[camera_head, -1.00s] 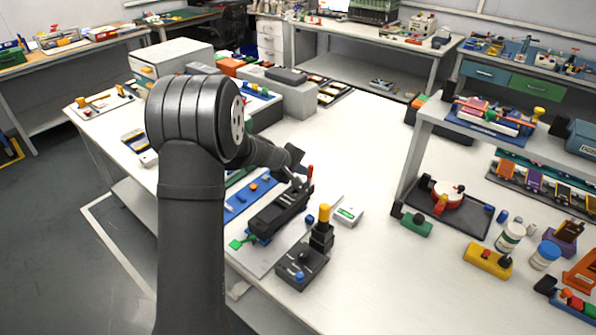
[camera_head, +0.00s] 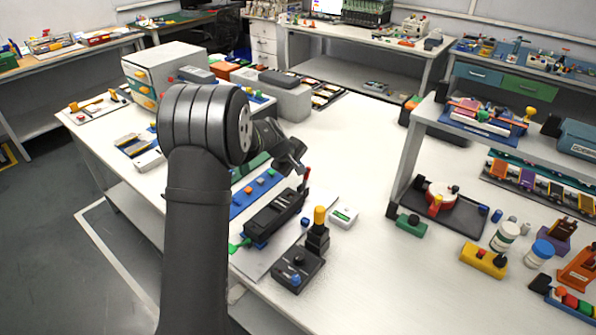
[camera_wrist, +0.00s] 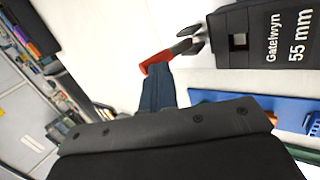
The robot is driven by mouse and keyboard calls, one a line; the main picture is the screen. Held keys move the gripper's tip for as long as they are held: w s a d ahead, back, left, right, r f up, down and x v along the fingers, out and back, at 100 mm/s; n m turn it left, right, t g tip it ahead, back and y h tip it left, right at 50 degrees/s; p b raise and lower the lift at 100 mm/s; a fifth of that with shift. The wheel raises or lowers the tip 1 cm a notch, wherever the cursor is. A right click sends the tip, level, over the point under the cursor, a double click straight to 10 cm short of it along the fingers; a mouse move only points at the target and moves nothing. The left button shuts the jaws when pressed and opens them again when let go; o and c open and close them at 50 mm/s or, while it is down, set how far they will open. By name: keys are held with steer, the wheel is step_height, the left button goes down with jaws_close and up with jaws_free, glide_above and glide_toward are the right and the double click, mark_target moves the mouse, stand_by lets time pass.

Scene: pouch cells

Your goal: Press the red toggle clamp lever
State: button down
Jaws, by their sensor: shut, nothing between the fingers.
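The red toggle clamp lever (camera_head: 306,176) stands raised at the far end of a long black fixture (camera_head: 274,215) on the white bench. In the wrist view, the red lever (camera_wrist: 152,62) lies just beyond my fingertips, beside grey and black clamp parts (camera_wrist: 187,40). My gripper (camera_head: 299,170) is beside the lever on its left in the head view. In the wrist view, my gripper (camera_wrist: 158,72) is shut and empty, its dark fingers reaching toward the lever. I cannot tell whether they touch it. The black fixture body (camera_wrist: 265,45) there is marked "Gatelwyn 55 mm".
A black box with a yellow-topped post (camera_head: 319,215) stands close to the right of the fixture, beside a small white device (camera_head: 343,216). A blue strip with buttons (camera_head: 257,192) lies to its left. A raised shelf (camera_head: 408,155) stands farther right. The bench between has free room.

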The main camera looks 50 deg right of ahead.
steer(key=d+y, duration=0.3)
steer(key=shift+f+y, duration=0.15)
steer(key=shift+y, duration=0.15)
steer(key=d+f, duration=0.1)
steer(key=d, duration=0.1)
steer(key=d+f, duration=0.1)
steer(key=d, duration=0.1)
steer(key=shift+f, duration=0.15)
steer(key=shift+d+f, duration=0.75)
steer(key=shift+f, duration=0.4)
steer(key=shift+f, duration=0.2)
steer(key=v, duration=1.8)
